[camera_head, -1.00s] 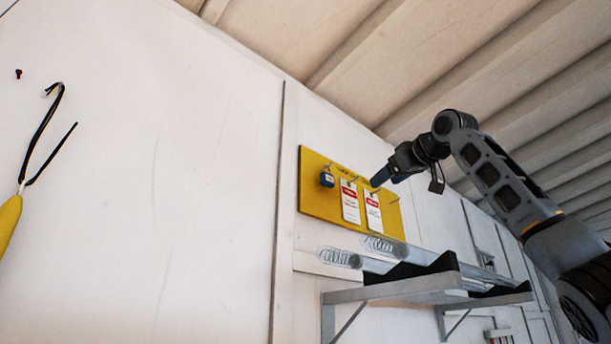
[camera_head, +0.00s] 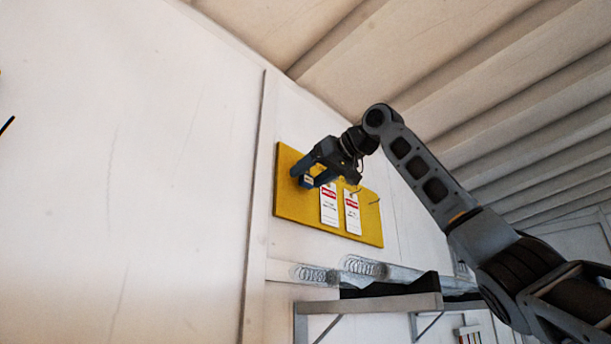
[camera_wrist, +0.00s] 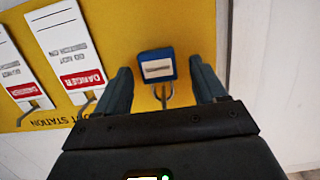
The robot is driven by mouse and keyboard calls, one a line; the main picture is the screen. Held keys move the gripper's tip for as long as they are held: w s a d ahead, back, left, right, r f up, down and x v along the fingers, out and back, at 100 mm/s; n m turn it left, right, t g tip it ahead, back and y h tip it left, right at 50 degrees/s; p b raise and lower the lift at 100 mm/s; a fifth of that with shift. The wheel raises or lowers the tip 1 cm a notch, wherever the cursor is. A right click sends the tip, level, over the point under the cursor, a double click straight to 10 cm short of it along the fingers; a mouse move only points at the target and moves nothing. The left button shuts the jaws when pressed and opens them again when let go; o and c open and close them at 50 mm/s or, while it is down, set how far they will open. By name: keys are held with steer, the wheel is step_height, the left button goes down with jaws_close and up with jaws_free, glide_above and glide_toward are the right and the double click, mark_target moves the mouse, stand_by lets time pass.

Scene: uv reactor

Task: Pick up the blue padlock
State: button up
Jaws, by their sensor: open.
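The blue padlock (camera_wrist: 157,65) has a pale label on its face and hangs by its shackle from a peg on the yellow board (camera_wrist: 190,20). In the wrist view it sits between the two blue fingers of my gripper (camera_wrist: 160,85), with a gap on each side. My gripper is open and does not visibly touch it. In the head view my gripper (camera_head: 308,176) is at the upper left of the yellow board (camera_head: 290,205), around the padlock (camera_head: 307,182), which is partly hidden by the fingers.
Two white and red danger tags (camera_head: 329,207) (camera_head: 352,213) hang right of the padlock on the board. Below the board is a grey shelf (camera_head: 375,303) holding clear tubes with coiled ends (camera_head: 318,274).

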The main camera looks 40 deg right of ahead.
steer(key=shift+w, duration=0.15)
steer(key=c, duration=1.2)
steer(key=shift+r, duration=0.2)
steer(key=shift+r, duration=0.55)
steer(key=shift+s, duration=0.5)
